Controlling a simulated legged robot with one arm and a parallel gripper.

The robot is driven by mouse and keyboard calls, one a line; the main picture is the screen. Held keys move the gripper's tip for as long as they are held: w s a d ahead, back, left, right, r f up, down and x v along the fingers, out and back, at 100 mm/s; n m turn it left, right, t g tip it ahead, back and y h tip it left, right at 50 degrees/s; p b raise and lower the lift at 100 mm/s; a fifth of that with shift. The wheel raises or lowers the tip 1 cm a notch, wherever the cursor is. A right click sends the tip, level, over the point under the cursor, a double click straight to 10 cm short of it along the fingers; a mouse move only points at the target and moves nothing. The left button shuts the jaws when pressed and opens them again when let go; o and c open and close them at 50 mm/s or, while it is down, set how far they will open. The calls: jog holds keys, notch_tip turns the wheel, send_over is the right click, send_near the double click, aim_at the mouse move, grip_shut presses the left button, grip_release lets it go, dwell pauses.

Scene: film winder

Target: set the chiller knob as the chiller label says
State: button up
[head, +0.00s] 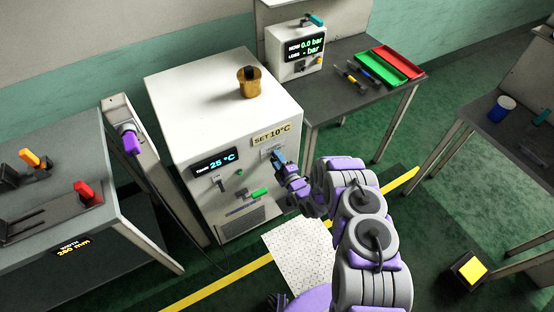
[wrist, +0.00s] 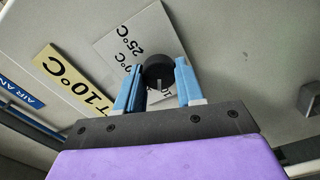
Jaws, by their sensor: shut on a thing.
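The chiller (head: 205,110) is a white cabinet whose front carries a yellowish label (head: 271,133) reading "SET 10°C". Its dark display (head: 214,163) reads 25 °C. In the wrist view the label (wrist: 75,78) is at the left, partly cut by my gripper. The black round chiller knob (wrist: 159,76) sits on a pale scale plate (wrist: 122,42), where "25°C" and part of another marking show. The knob's light pointer line faces down in the picture. My gripper (wrist: 159,84) has its blue fingers on both sides of the knob, shut on it. In the head view my gripper (head: 278,158) hides the knob.
A green handle (head: 259,194) and a small lever sit lower on the chiller front. A brass pot (head: 249,84) stands on top. A perforated white floor plate (head: 300,252) lies in front. Benches stand left and right.

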jog(key=shift+d+f+n, duration=0.15)
jog(key=shift+n, duration=0.45)
jog(key=o, duration=0.6)
jog(key=shift+o, duration=1.1)
jog(key=shift+w+f, duration=0.15)
jog(key=shift+o, duration=1.1)
jog(key=shift+n, duration=0.3)
jog(key=p+v, duration=0.2)
jog(key=v, duration=1.5)
jog(key=shift+p, duration=0.3)
